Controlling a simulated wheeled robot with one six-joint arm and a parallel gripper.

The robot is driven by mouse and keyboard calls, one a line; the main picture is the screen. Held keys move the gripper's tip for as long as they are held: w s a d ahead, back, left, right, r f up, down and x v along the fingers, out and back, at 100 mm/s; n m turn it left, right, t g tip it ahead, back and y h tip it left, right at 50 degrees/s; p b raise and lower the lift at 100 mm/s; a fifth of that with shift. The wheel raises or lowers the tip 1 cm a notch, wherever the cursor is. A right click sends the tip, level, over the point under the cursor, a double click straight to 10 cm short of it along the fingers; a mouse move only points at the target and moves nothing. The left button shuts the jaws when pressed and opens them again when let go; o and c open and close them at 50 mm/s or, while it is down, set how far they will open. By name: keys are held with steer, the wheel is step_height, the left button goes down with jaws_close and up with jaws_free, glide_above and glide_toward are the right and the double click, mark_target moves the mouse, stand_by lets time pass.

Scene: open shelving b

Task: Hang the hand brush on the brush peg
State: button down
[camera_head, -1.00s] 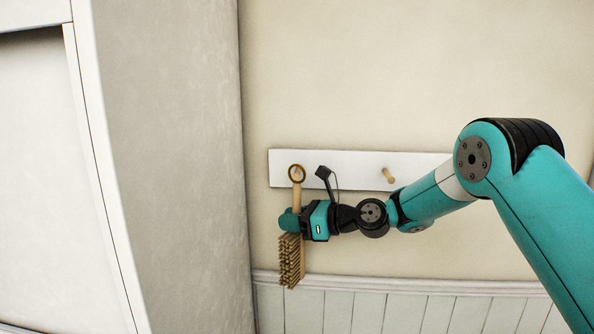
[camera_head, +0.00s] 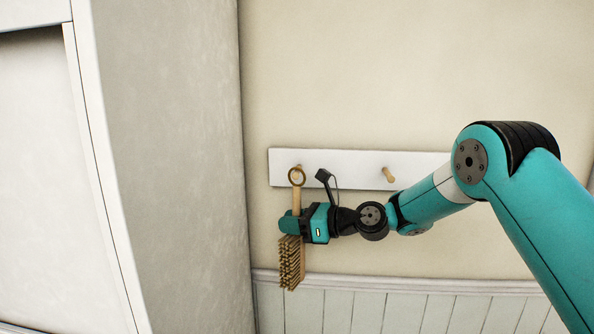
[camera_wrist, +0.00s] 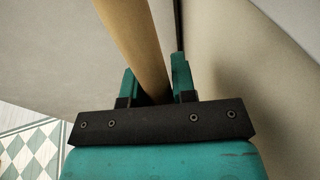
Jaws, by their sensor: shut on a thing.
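The hand brush (camera_head: 291,260) hangs upright, bristles down, with a wooden handle and a ring (camera_head: 297,176) at its top. My gripper (camera_head: 289,224) is shut on the handle below the ring; the handle also shows between the fingers in the wrist view (camera_wrist: 136,45). The ring overlaps the left peg (camera_head: 298,167) on the white rail in the head view. I cannot tell whether the ring is around the peg or only in front of it. A second peg (camera_head: 388,174) sticks out bare to the right.
The white rail (camera_head: 340,168) is fixed to the beige wall above pale panelling (camera_head: 390,305). A tall grey side panel (camera_head: 180,150) stands close on the left of the brush. The wall above the rail is clear.

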stand_by(0.4)
steer(key=c, duration=0.8)
jaws_free()
steer(key=shift+f, duration=0.1)
steer(key=shift+c, duration=0.2)
steer(key=b+v, duration=0.6)
steer(key=v, duration=0.6)
steer(key=s+a+f+n+g+h+b, duration=0.2)
steer(key=s+a+f+n+h+b, duration=0.1)
steer(key=s+n, duration=0.5)
steer(key=s+a+f+n+g+h+b, duration=0.2)
steer(key=s+a+f+n+b, duration=0.15)
steer(key=s+n, duration=0.45)
steer(key=s+d+f+n+g+h+b, duration=0.1)
steer(key=s+d+f+n+h+b, duration=0.1)
steer(key=s+n, duration=0.5)
steer(key=s+d+f+n+g+h+b, duration=0.1)
steer(key=s+d+f+n+h+b, duration=0.2)
steer(key=s, duration=0.8)
step_height(320, 180, down, 4)
steer(key=d+n, duration=0.2)
steer(key=n, duration=0.2)
steer(key=shift+s+f+g+h, duration=0.25)
steer(key=shift+s+g+h, duration=0.05)
steer(key=shift+s, duration=0.05)
